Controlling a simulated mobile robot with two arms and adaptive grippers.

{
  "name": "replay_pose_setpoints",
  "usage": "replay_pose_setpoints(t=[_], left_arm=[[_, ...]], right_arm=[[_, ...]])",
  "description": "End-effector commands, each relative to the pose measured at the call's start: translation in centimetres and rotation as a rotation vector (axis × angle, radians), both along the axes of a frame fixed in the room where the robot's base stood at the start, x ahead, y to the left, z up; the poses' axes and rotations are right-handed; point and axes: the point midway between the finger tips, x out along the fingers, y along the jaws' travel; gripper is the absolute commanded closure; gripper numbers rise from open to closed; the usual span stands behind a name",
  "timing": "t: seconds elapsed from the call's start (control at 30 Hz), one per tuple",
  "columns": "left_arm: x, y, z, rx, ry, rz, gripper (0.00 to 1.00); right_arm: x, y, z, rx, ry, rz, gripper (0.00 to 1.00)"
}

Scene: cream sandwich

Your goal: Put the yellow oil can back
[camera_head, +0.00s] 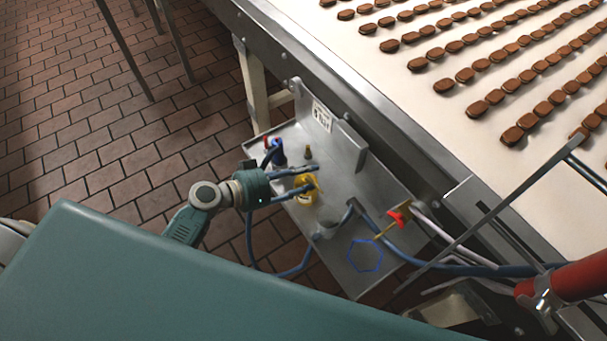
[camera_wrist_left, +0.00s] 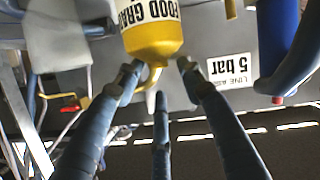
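The yellow oil can (camera_head: 305,197) stands on the grey metal tray (camera_head: 345,278) beside the conveyor. My left gripper (camera_head: 316,178) is over it from the left, and its fingers partly hide the can. In the left wrist view the yellow can (camera_wrist_left: 152,38), with a white food-grade label, lies just past the fingertips. The fingers (camera_wrist_left: 160,75) are spread, with a gap on each side of the can. Whether any finger touches it cannot be told. A blue hexagon outline (camera_head: 365,240) lies on the tray, right of the can. My right gripper is not in view.
A dark blue item (camera_head: 278,153) and a small dark bottle (camera_head: 308,152) stand near the can. A red part with a yellow stem (camera_head: 397,217) and blue hoses (camera_head: 420,250) lie to the right. The conveyor (camera_head: 400,110) with biscuits bounds the tray behind.

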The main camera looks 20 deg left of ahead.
Motion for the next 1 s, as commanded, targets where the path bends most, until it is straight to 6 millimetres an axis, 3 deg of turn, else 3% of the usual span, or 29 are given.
replay_pose_setpoints(t=[0.5,0.7,1.0], left_arm=[[-6.7,6.1,3.0,0.003,0.002,0.000,0.60],[-8.1,7.5,3.9,0.001,-0.001,0.000,0.60],[-8.3,7.7,4.0,0.000,0.001,0.001,0.60]], right_arm=[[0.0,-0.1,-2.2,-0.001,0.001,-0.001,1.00],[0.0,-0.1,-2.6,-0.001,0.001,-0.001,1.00],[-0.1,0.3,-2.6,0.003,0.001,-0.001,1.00]])
